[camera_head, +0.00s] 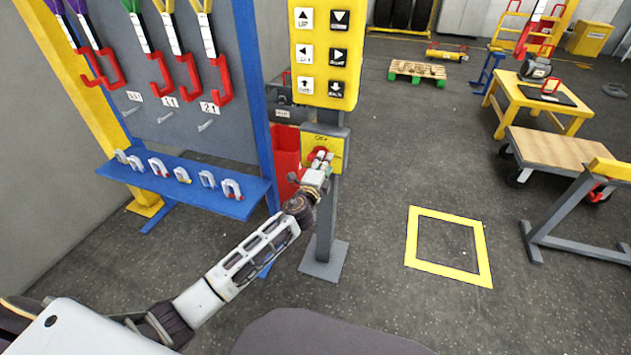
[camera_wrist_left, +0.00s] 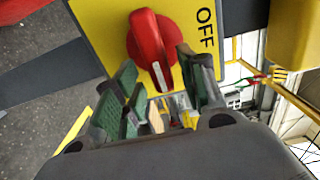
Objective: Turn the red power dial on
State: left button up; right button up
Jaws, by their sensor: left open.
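The red power dial (camera_wrist_left: 152,48) sits on a yellow plate (camera_wrist_left: 98,22) marked OFF. In the head view the dial (camera_head: 319,153) is partly hidden by my left gripper (camera_head: 318,166). My left gripper (camera_wrist_left: 160,88) is open, its green-padded fingers at the lower edge of the dial, one to each side. I cannot tell whether they touch it. My right gripper is not in view.
A yellow button panel (camera_head: 322,82) with arrow keys is above the dial on a grey post (camera_head: 326,225). A blue rack (camera_head: 190,187) with shackles stands to the left, and a red bin (camera_head: 286,150) is behind the post. The floor by the yellow square (camera_head: 415,237) is clear.

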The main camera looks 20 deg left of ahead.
pick_arm(q)
jog(key=s, duration=1.1)
jog(key=shift+s+a, duration=0.15)
jog(key=shift+a, duration=0.05)
dwell(0.4)
dwell(0.4)
